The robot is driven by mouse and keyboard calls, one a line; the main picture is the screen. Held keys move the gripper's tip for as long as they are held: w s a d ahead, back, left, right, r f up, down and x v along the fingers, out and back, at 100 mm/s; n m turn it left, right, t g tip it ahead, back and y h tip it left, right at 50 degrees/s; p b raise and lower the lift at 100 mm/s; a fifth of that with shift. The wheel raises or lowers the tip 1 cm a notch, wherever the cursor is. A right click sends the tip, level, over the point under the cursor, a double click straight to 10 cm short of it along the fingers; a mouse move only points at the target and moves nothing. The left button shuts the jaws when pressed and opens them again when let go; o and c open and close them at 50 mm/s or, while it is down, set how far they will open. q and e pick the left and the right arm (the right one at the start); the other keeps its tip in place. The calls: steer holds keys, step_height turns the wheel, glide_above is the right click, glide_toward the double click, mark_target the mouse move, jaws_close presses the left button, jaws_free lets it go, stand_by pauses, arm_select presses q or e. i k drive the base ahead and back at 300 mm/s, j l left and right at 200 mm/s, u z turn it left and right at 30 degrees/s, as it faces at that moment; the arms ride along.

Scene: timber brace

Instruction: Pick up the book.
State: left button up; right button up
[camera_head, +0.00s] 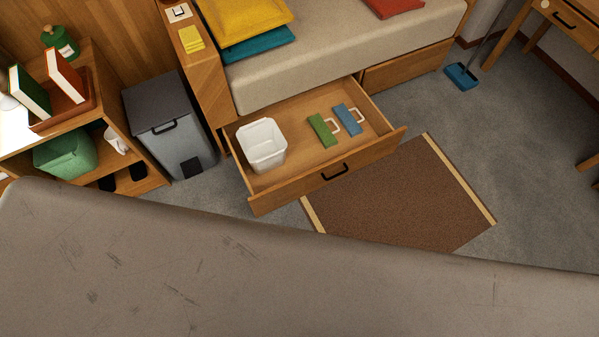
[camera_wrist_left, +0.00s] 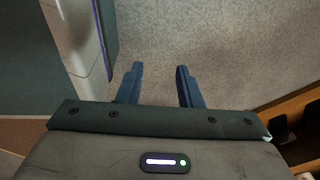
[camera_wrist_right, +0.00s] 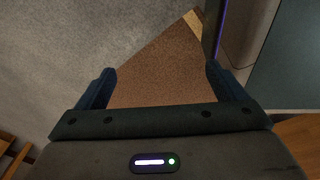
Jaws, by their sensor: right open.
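Two books stand upright in a reddish-brown holder (camera_head: 67,117) on top of the shelf unit at the far left of the head view. One is a dark green book (camera_head: 31,92) with pale pages; the other is a red-brown book (camera_head: 66,76) with pale pages. There is a gap between them. Neither gripper shows in the head view. My left gripper (camera_wrist_left: 158,72) is partly open and empty, over grey carpet in the left wrist view. My right gripper (camera_wrist_right: 158,78) is wide open and empty, with the brown rug behind it. No book shows in either wrist view.
A green bottle (camera_head: 60,42) stands behind the books. A grey bin (camera_head: 170,125) stands beside the shelf unit (camera_head: 140,186).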

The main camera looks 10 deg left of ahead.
mark_target(59, 70)
steer(key=u, duration=1.8)
steer(key=z, duration=0.45)
